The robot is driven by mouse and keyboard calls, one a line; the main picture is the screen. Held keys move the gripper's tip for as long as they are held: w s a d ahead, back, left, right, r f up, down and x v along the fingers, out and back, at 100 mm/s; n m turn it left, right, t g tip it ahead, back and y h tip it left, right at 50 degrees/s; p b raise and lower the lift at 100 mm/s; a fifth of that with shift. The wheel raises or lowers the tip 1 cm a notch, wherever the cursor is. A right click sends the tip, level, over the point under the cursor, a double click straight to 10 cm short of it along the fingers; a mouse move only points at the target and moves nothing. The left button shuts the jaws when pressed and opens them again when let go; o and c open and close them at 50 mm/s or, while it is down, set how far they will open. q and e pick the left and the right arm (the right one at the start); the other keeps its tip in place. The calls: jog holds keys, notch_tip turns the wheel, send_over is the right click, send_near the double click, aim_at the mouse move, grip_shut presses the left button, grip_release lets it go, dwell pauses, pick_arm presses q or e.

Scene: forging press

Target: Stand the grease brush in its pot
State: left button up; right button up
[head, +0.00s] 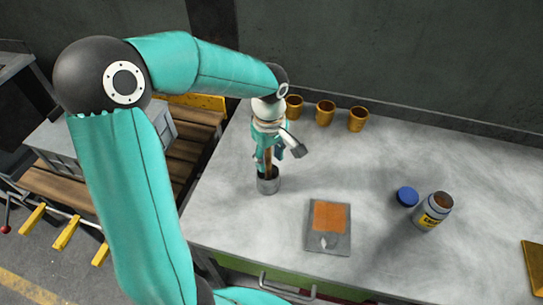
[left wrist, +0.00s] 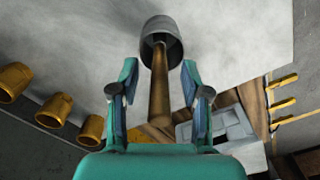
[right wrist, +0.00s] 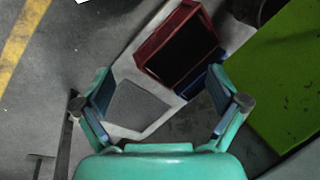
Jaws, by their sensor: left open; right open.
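The grease brush's brown handle (left wrist: 159,90) rises out of the grey metal pot (head: 268,183), which stands on the left part of the bench top. The brush's lower end is hidden inside the pot (left wrist: 160,35). The handle leans against the pot's rim in the left wrist view. My left gripper (head: 276,152) is above the pot, with its fingers (left wrist: 159,75) open on both sides of the handle and apart from it. My right gripper (right wrist: 163,95) is open and empty, over the floor area away from the bench top.
Several brass-coloured cups (head: 326,113) stand along the back of the bench (head: 400,160). A grey plate with an orange pad (head: 331,217) lies in front. A blue lid (head: 408,196) and an open labelled jar (head: 433,211) stand at right. A dark red box (right wrist: 178,43) shows below my right gripper.

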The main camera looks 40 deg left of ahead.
pick_arm(q)
notch_tip(320, 180, up, 12)
jog(key=shift+f, duration=0.1)
dwell(0.5)
dwell(0.7)
